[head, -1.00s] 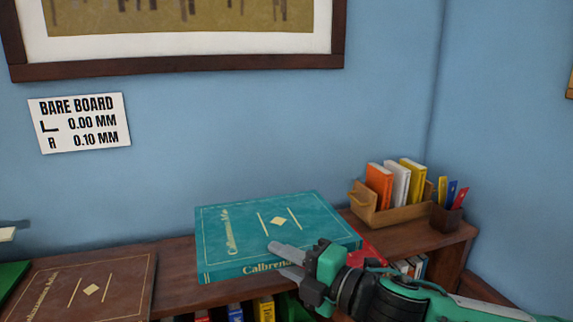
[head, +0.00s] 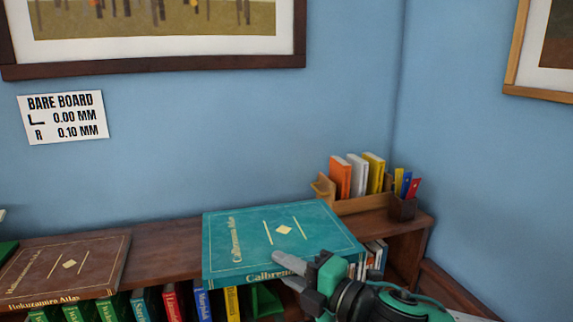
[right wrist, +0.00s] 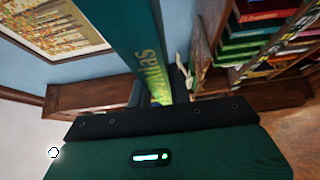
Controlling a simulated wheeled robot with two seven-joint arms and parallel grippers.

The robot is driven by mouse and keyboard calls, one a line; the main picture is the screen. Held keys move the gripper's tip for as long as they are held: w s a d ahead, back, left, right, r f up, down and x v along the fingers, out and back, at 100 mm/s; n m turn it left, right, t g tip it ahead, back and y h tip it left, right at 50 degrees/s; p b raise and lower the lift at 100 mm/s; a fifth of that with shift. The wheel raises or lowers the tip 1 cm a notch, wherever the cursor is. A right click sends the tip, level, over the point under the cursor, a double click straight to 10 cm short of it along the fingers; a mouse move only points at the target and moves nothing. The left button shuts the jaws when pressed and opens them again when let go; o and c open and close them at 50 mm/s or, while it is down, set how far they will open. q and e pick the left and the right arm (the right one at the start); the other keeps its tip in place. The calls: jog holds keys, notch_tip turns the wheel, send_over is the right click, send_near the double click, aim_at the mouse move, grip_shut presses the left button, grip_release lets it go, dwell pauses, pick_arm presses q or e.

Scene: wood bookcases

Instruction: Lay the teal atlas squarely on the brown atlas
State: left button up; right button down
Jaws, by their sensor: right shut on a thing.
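The teal atlas (head: 240,235) is flat, cover up, in the middle of the head view, its front edge towards me. My right gripper (head: 288,273) is shut on that front edge, one finger over the cover and one below. The atlas's lettered edge also shows between the fingers in the right wrist view (right wrist: 140,45). The atlas appears raised and partly forward of the bookcase top; the exact gap is hidden. The brown atlas (head: 95,255) lies flat on the bookcase top at left, apart from the teal one, with nothing on it. My left gripper is not in view.
The bookcase top (head: 165,250) is bare between the atlases. A wooden organizer (head: 360,203) with several small books and a pen cup (head: 402,208) stand at the back right. A green thing (head: 6,250) touches the left picture edge. Upright books fill the shelf below.

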jog(key=shift+w+f, duration=0.2)
jog(key=shift+f, duration=0.15)
jog(key=shift+d+f, duration=0.15)
jog(key=shift+f, duration=0.15)
jog(key=s+d+f+m+t+h, duration=0.3)
jog(key=d+f+h, duration=0.4)
jog(key=d+f, duration=0.3)
jog(key=s+d+f+m+t+h, duration=0.3)
jog(key=d+f+m+h, duration=0.4)
jog(key=d+f, duration=0.4)
jog(key=shift+s+f+t, duration=0.3)
jog(key=shift+s+f, duration=0.2)
jog(key=shift+s, duration=0.35)
